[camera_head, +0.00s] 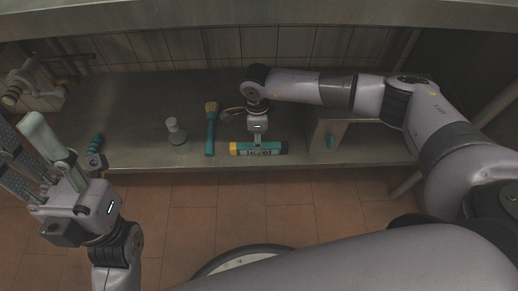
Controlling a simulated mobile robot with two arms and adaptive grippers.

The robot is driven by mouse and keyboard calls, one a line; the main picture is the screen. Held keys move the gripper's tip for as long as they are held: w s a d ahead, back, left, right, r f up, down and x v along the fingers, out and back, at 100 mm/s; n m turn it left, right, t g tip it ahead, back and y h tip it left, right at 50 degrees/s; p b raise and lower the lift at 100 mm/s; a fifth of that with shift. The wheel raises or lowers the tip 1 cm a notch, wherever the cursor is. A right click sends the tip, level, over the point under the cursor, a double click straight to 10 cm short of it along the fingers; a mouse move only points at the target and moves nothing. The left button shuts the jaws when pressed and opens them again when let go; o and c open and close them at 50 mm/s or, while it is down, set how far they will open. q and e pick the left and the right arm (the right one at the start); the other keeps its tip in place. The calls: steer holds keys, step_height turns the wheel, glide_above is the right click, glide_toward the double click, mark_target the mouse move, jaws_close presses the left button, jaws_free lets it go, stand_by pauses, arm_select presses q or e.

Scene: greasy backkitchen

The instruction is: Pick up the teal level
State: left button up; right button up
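The teal level (271,148) is a short bar with a yellow left end and a dark right end. It lies crosswise near the front edge of the metal shelf (140,150). My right gripper (257,143) points down at the level's middle from behind and above. Its fingers are small and partly merge with the level, so I cannot tell whether they touch or grip it. My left gripper (22,135) is at the far left, raised in front of the shelf, with its fingers apart and nothing between them.
A teal-handled brush (210,130) lies left of the level. A grey bottle-like item (177,132) stands further left, and a teal ridged item (95,148) is near my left gripper. A grey box (318,133) with a teal item (330,141) is to the right. Pipes run at back left.

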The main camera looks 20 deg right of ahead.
mark_target(268, 148)
steer(key=f+b, duration=0.1)
steer(key=f, duration=0.1)
steer(key=f+b, duration=0.1)
steer(key=f, duration=0.1)
steer(key=shift+s+d+f, duration=0.1)
steer(key=shift+s+d, duration=0.05)
steer(key=shift+d, duration=0.05)
steer(key=shift+f, duration=0.35)
jaws_close()
